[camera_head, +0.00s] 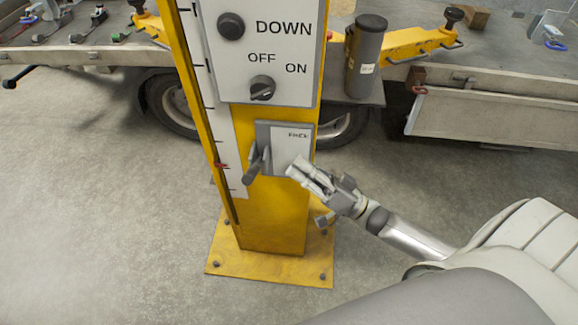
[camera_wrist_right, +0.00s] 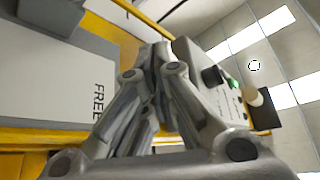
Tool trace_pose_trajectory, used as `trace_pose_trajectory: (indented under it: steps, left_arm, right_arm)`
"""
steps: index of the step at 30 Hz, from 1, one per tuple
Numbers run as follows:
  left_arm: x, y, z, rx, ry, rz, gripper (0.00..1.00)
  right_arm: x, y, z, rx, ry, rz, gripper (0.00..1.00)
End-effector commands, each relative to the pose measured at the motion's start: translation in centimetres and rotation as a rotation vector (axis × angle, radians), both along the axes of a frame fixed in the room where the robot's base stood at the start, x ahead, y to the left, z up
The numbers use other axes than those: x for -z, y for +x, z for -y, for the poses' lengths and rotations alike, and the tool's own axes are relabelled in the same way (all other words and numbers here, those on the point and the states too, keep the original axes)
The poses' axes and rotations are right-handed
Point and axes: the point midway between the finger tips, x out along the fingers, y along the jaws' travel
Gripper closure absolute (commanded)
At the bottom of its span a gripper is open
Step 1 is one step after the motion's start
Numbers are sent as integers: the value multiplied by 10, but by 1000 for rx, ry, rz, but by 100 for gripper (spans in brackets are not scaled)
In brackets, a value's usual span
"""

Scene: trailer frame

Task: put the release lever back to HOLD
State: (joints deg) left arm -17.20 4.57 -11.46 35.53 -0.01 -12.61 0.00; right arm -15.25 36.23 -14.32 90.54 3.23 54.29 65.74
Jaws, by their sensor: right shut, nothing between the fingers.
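The release lever (camera_head: 256,166) is a dark grey handle at the left side of a grey-framed white plate (camera_head: 288,150) on the yellow post. It slants down to the left. The plate's upper label is too small to read in the head view; in the right wrist view the plate (camera_wrist_right: 45,85) reads FREE. No HOLD label is legible. My right gripper (camera_head: 294,170) is shut and empty in front of the plate's lower right, apart from the lever. Its closed fingers also show in the right wrist view (camera_wrist_right: 157,62), where the lever is not visible. My left gripper is not in view.
Above the plate is a control panel (camera_head: 297,88) with a DOWN button (camera_head: 231,26) and an OFF/ON knob (camera_head: 262,88). A dark canister (camera_head: 364,58) stands right of the post. The post's yellow base plate (camera_head: 270,272) is bolted down. The floor at left is clear.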

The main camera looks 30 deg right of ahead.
Motion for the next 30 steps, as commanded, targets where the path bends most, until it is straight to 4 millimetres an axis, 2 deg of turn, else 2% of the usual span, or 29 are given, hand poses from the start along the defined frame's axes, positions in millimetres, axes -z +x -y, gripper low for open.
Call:
trace_pose_trajectory:
  steps: [1,12,15,18,24,30]
  left_arm:
    - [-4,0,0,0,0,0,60]
    - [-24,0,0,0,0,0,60]
    - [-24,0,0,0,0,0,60]
    - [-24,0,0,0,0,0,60]
    - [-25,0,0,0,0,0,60]
    - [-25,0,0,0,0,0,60]
  right_arm:
    - [-7,7,-5,1,2,3,100]
    - [-41,62,-49,1,1,3,100]
    - [-22,55,-56,2,2,-6,100]
    - [-12,51,-61,1,1,-3,100]
    - [-3,47,-66,1,1,-2,100]
    - [-3,47,-66,0,-1,-1,100]
